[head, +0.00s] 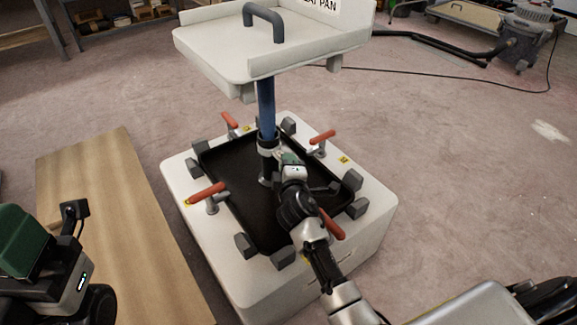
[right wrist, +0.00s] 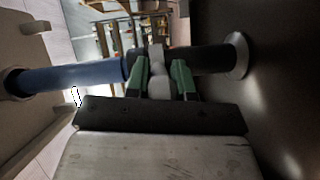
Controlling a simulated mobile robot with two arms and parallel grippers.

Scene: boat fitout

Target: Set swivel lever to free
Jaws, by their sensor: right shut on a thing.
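A blue post (head: 266,100) rises from the black recess of a white box. A dark collar (head: 267,144) with pale bands sits on its lower part. My right gripper (head: 281,155) is at this collar. In the right wrist view, the green fingers of my right gripper (right wrist: 158,76) are shut on a small pale grey piece, the swivel lever (right wrist: 158,86), beside the post where blue meets black. The fingers hide part of the lever. I cannot read its setting. My left gripper (head: 28,245) is at the left edge, away from the post, partly cut off.
The white box (head: 180,165) has several red-handled clamps (head: 207,194) and grey blocks (head: 245,244) around its black recess (head: 245,215). A pale pan (head: 225,62) with a grey handle tops the post. A wooden board (head: 105,205) lies left. Open floor is right.

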